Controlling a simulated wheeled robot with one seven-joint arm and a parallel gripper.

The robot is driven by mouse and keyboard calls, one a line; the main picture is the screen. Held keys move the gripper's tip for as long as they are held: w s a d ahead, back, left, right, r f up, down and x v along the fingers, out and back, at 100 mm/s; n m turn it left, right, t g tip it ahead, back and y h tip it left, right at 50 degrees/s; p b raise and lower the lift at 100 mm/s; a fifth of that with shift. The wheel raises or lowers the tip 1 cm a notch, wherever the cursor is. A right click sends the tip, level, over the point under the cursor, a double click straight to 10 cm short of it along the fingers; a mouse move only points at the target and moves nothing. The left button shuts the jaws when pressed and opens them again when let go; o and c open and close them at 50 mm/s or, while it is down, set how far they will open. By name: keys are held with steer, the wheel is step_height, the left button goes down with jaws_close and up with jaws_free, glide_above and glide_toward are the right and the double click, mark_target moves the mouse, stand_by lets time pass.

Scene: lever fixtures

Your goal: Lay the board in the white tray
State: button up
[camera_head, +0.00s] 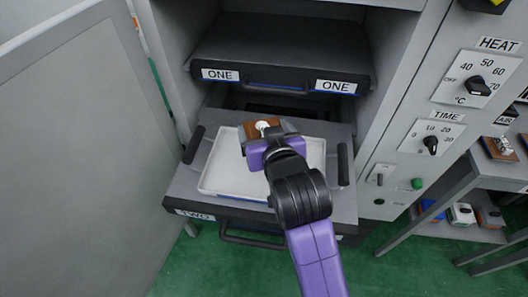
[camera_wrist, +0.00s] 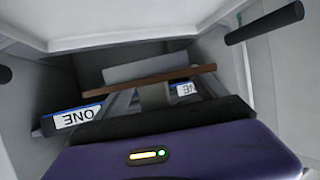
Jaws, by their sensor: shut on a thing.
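The board (camera_head: 251,131) is a small brown piece with something small and white on top. My gripper (camera_head: 266,137) is shut on it, over the back part of the white tray (camera_head: 225,178). The white tray is shallow and sits on the pulled-out drawer labelled TWO (camera_head: 196,216). Its pale rim also shows across the top of the wrist view (camera_wrist: 120,38). I cannot tell whether the board touches the tray.
A shelf drawer labelled ONE (camera_head: 283,77) sits above and behind the tray. A large open door (camera_head: 75,130) stands at left. A panel with HEAT and TIME knobs (camera_head: 432,144) is at right. Side handles (camera_head: 343,164) flank the tray. A rack (camera_head: 465,195) holds other boards.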

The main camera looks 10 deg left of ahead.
step_height(320, 180, down, 8)
steer(key=shift+f, duration=0.25)
stand_by(0.4)
steer(key=o, duration=1.3)
steer(key=shift+f, duration=0.1)
steer(key=shift+o, duration=0.2)
steer(key=shift+s, duration=0.15)
steer(key=v, duration=1.2)
